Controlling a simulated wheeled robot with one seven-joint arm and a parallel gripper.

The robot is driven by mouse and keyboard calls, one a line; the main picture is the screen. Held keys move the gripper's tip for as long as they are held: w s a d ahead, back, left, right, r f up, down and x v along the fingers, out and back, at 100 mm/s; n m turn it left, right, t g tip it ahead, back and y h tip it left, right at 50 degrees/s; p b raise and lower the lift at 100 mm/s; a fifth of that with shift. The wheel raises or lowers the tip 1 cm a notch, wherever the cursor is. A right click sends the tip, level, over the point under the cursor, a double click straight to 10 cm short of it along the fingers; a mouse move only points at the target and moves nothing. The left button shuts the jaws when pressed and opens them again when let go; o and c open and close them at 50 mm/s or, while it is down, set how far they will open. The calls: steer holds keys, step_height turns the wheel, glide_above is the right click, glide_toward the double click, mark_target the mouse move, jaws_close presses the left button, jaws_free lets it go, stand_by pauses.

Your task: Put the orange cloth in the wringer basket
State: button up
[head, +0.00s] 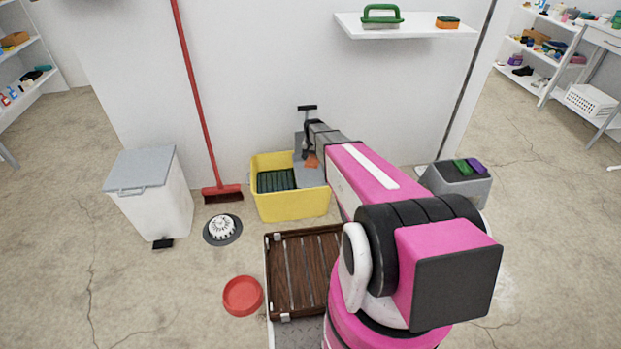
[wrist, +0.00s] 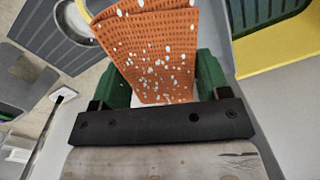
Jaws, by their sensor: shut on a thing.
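The orange cloth (wrist: 150,52), dotted with white specks, hangs between the two green fingers of my gripper (wrist: 165,80) in the wrist view. My gripper is shut on it. In the head view a small orange piece of the cloth (head: 311,161) shows below my gripper (head: 308,150), over the grey right part of the yellow bucket (head: 290,208). The dark green ribbed wringer basket (head: 276,181) sits in the bucket's left part, to the left of the cloth. In the wrist view part of the yellow bucket (wrist: 282,56) shows at upper right.
A red broom (head: 222,191) leans on the wall beside a white bin (head: 152,195). A floor drain (head: 222,229), a red bowl (head: 242,296) and a brown slatted crate (head: 300,270) lie in front. A grey box (head: 458,187) stands right. A shelf (head: 405,27) hangs above.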

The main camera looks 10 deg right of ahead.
mark_target(313, 184)
steer(key=f, duration=1.6)
steer(key=shift+w, duration=0.2)
steer(key=o, duration=0.8)
steer(key=shift+f, duration=0.1)
steer(key=shift+o, duration=0.2)
step_height(313, 184, up, 12)
steer(key=s+r+n, duration=0.2)
steer(key=s+r, duration=1)
steer(key=s, duration=0.3)
steer(key=s+r+n, duration=0.2)
steer(key=s+r, duration=1)
steer(key=s, duration=0.4)
steer(key=shift+s+a+r, duration=0.15)
steer(key=shift+s+r, duration=0.05)
steer(key=shift+r, duration=0.1)
